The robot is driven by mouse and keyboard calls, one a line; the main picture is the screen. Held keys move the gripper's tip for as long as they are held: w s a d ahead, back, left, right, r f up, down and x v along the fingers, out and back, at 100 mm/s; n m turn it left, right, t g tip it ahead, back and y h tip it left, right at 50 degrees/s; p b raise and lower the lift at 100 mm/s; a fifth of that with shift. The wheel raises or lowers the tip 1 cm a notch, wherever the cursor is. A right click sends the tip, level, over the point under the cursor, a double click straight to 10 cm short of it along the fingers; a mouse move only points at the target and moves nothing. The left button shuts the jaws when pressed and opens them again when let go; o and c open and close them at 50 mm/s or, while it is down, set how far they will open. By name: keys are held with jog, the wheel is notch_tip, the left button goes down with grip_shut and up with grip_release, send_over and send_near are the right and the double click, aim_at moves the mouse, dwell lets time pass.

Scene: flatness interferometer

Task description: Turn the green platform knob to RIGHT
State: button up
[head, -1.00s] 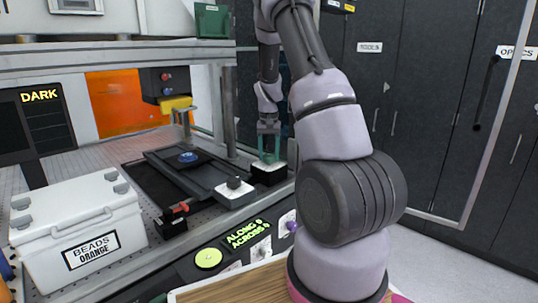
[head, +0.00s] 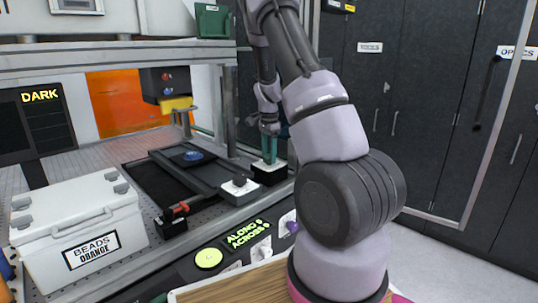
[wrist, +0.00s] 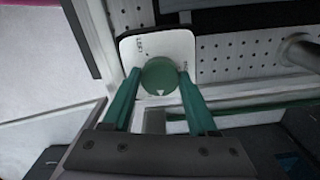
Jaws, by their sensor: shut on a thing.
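The green platform knob (wrist: 160,78) is round, with a small white pointer mark on its near side in the wrist view. It sits on a white label plate (wrist: 158,46) with lettering, the left word reading LEFT. The right word is mostly hidden by a finger. My gripper (wrist: 160,74) has its two teal fingers on either side of the knob and is shut on it. In the head view my gripper (head: 269,148) reaches down onto a small black box with a white top (head: 269,171); the knob itself is hidden there.
A dark platform (head: 211,177) with a blue round piece (head: 193,156) lies left of my gripper. A white-topped knob box (head: 240,187) is close by. A white BEADS ORANGE box (head: 80,230) stands front left. A lit ALONG/ACROSS panel (head: 246,235) is in front.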

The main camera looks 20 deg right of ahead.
aim_at(269, 155)
jog(key=m, duration=0.5)
dwell(0.8)
jog(key=o, duration=1.4)
jog(key=shift+c, duration=0.2)
notch_tip(269, 155, up, 11)
